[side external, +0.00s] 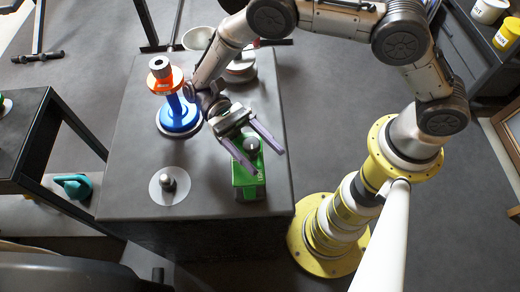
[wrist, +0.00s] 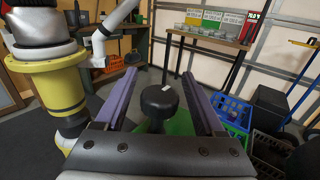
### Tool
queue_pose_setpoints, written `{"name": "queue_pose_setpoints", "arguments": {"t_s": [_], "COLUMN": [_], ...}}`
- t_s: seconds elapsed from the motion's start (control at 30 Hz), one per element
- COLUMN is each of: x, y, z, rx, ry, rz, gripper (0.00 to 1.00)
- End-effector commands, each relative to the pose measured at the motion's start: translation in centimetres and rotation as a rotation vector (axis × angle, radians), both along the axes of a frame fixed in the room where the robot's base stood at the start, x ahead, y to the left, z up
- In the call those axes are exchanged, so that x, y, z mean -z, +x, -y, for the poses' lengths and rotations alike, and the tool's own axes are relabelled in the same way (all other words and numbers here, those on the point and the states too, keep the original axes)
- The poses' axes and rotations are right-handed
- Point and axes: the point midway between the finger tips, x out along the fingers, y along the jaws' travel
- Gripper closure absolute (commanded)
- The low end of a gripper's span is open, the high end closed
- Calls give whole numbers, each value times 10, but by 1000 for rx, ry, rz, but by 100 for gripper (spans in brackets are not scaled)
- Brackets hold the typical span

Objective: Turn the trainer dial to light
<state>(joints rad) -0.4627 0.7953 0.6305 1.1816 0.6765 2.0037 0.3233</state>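A green box-shaped device (side external: 248,182) with a round dark grey knob (side external: 251,144) on top stands near the front right of the dark table; no label on it is readable. My gripper (side external: 266,160) is open over this device, its two long purple fingers on either side of the knob. In the wrist view a black knob (wrist: 158,100) stands between the spread fingers, with gaps on both sides, and green surface (wrist: 180,124) shows behind it. I cannot tell which mark the knob points to.
On the same table (side external: 130,135) are a blue stand (side external: 180,115) with an orange top (side external: 165,79), a white disc with a metal knob (side external: 168,180), and round pale items at the back. A black side table (side external: 40,130) stands left. The table's front middle is clear.

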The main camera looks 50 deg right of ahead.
Motion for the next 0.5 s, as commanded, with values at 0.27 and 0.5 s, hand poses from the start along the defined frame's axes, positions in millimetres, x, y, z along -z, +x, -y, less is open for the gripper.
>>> {"name": "queue_pose_setpoints", "arguments": {"t_s": [0.27,0.5], "x": [1,-2], "y": [0,0], "z": [0,0], "rx": [0,0], "ry": [-1,-1], "rz": [0,1], "gripper": [25,25]}}
